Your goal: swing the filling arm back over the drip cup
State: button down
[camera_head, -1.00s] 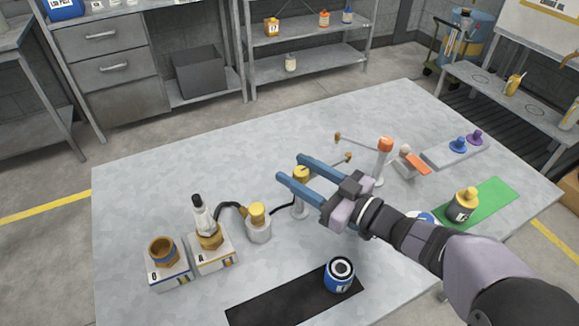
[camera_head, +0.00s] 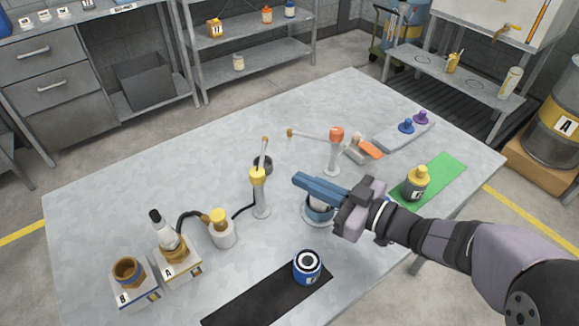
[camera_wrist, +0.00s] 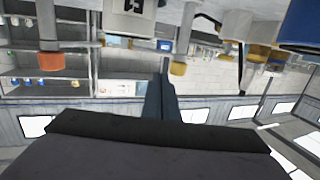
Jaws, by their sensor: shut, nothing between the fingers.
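The yellow-topped post (camera_head: 258,178) stands mid-table. In the wrist view, which looks upside down, the closed fingers (camera_wrist: 166,75) stand in the middle.
An orange-topped post (camera_head: 335,140) with its own arm stands behind my gripper. A blue can (camera_head: 307,267) sits on a black mat (camera_head: 255,304). A yellow-capped bottle (camera_head: 417,184) stands on a green mat (camera_head: 442,172). Stands, bottle and yellow-capped pot (camera_head: 221,230) occupy the front left.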

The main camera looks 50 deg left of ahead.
jog(key=w+d+m+t+p, duration=0.2)
jog(key=w+d, duration=0.2)
jog(key=d, duration=0.3)
jog(key=p, duration=0.1)
send_near(263, 150)
jog(key=shift+w+d+f+h, duration=0.25)
jog(key=shift+d+f+h, duration=0.05)
jog(key=shift+f, duration=0.15)
jog(key=shift+a+n+p, duration=0.1)
jog(key=shift+n+p, duration=0.2)
jog(key=shift+p, duration=0.05)
jog(key=a+n+g+h+p, duration=0.1)
jog(key=a+n+g+p, duration=0.1)
jog(key=a, duration=0.4)
jog(key=shift+s+a+n+g+p, duration=0.45)
jog(key=shift+g+p, duration=0.15)
jog(key=shift+g, duration=0.1)
jog(key=shift+r, duration=0.15)
dwell(0.8)
